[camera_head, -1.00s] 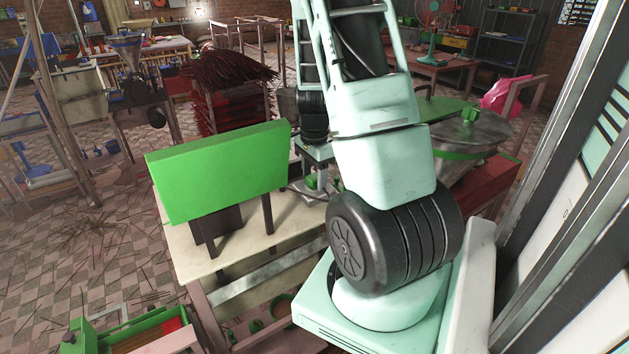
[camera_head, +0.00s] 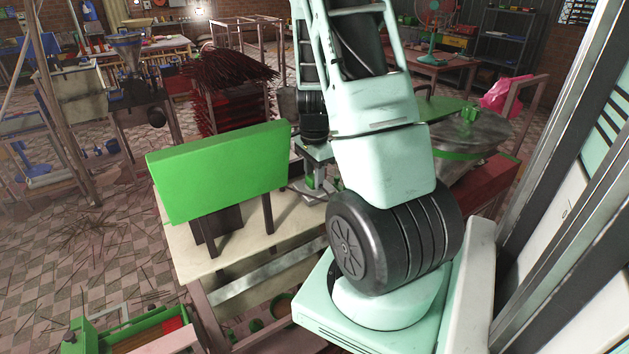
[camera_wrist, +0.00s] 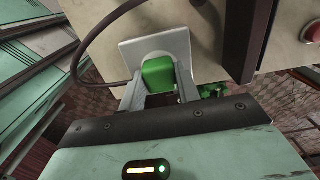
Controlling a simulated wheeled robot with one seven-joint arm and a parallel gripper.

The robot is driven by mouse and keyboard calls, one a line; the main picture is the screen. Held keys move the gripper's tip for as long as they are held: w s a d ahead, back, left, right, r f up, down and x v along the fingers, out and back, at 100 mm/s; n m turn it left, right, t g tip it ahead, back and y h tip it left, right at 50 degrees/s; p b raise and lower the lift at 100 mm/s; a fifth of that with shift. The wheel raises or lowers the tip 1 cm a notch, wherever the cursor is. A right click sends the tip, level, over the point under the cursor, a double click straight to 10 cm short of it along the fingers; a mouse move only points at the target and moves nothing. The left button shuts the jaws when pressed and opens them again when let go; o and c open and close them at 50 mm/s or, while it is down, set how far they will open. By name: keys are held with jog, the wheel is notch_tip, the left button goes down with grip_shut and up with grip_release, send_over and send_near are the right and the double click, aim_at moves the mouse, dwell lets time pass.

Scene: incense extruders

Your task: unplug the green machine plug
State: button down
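The green plug (camera_wrist: 158,74) sits at a pale square socket plate (camera_wrist: 127,52) in the wrist view. My gripper (camera_wrist: 160,82) has one grey finger on each side of the plug, very close to its sides. I cannot tell whether the fingers press on it. The plug's far end is hidden against the plate. In the head view my gripper (camera_head: 317,182) is low behind the green panel's right edge, partly hidden by my arm, and the plug cannot be made out there.
A dark cable (camera_wrist: 82,50) loops left of the plate. A dark bar (camera_wrist: 246,40) and a pale panel with a red button (camera_wrist: 311,33) stand to the right. A large green panel (camera_head: 218,172) rises from the pale table (camera_head: 190,258).

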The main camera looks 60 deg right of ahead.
jog(key=shift+r+p, duration=2.8)
jog(key=shift+r, duration=0.25)
